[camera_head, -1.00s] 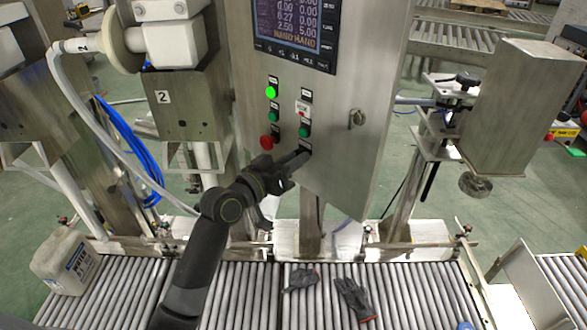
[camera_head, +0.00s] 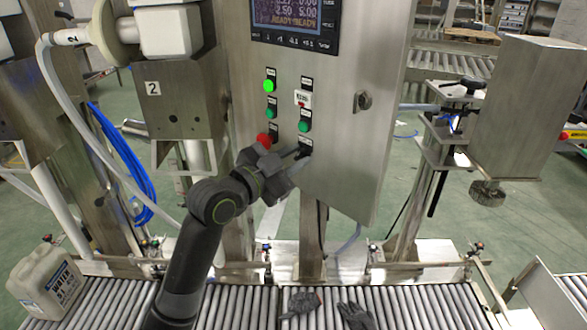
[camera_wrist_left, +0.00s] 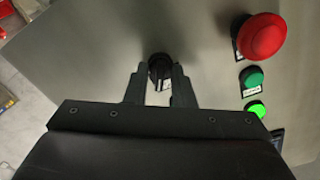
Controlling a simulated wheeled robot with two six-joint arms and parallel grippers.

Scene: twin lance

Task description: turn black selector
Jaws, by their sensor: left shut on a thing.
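The black selector (camera_head: 305,144) is a small dark knob at the lower right of the button group on the grey steel cabinet (camera_head: 345,175). My left gripper (camera_head: 302,153) reaches it from below left and partly covers it in the head view. In the left wrist view the selector (camera_wrist_left: 159,68) sits between the two fingertips of my left gripper (camera_wrist_left: 160,80), which are shut on it. A pale mark shows on the knob's lower part. My right gripper is out of view.
A red button (camera_head: 264,140) is left of the selector, close to my left gripper. A lit green button (camera_head: 269,86) and other green buttons are above. A cabinet latch (camera_head: 363,101) is to the right. Below runs a roller conveyor (camera_head: 240,300) with dark gloves (camera_head: 300,302) and a white jug (camera_head: 47,282).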

